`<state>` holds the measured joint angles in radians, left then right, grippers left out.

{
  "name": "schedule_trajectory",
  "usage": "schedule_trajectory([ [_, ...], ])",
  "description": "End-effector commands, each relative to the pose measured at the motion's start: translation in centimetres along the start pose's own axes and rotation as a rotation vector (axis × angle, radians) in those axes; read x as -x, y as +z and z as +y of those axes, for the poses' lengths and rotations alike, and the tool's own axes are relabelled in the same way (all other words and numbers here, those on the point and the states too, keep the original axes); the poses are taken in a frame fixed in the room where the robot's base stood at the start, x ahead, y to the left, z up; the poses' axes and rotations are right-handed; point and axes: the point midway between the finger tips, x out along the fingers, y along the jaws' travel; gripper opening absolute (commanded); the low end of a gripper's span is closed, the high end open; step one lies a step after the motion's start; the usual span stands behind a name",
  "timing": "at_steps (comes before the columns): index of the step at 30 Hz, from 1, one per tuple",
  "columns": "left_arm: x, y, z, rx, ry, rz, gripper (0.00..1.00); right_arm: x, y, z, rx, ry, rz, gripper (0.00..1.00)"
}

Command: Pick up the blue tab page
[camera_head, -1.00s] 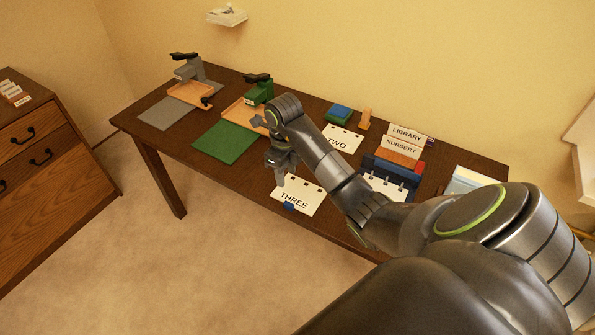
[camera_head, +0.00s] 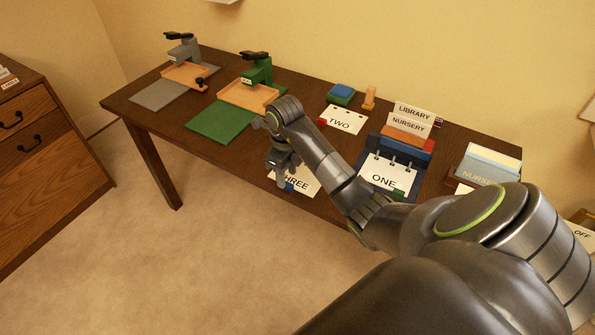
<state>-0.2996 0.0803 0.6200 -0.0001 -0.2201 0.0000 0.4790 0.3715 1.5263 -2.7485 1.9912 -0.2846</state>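The blue tab page is a white card marked THREE (camera_head: 308,183) with a blue tab (camera_head: 289,186) at its front edge, lying near the front edge of the desk. It has dark holes along its far edge. My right gripper (camera_head: 284,174) points down just above the page's left part and hides the first letter and part of the far edge. The blue tab shows just below the fingers. I cannot tell whether the fingers touch the page or how far apart they are. My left gripper is not in view.
A blue ring binder (camera_head: 411,157) holding page ONE (camera_head: 385,177) stands to the right, partly behind my arm. Page TWO (camera_head: 341,119) lies further back. A green punch (camera_head: 257,72) and green mat (camera_head: 219,122) are to the left. The desk's front edge is close to the page.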

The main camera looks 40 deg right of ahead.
Motion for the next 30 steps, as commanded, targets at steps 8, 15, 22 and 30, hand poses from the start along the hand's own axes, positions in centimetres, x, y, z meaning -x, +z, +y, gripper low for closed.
schedule_trajectory([
  [8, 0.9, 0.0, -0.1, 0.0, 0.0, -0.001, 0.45, -3.4, -0.1, -0.1, 0.0, 0.001, 0.002, 0.4],
  [15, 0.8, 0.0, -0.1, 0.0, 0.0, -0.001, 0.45, -3.5, -0.1, -0.1, 0.0, 0.0, 0.001, 0.39],
  [22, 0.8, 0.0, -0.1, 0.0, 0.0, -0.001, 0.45, -3.5, -0.1, -0.1, 0.0, 0.001, 0.001, 0.09],
  [30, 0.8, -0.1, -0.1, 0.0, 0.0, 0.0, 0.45, -3.5, -0.1, -0.1, -0.001, 0.0, 0.001, 0.0],
])
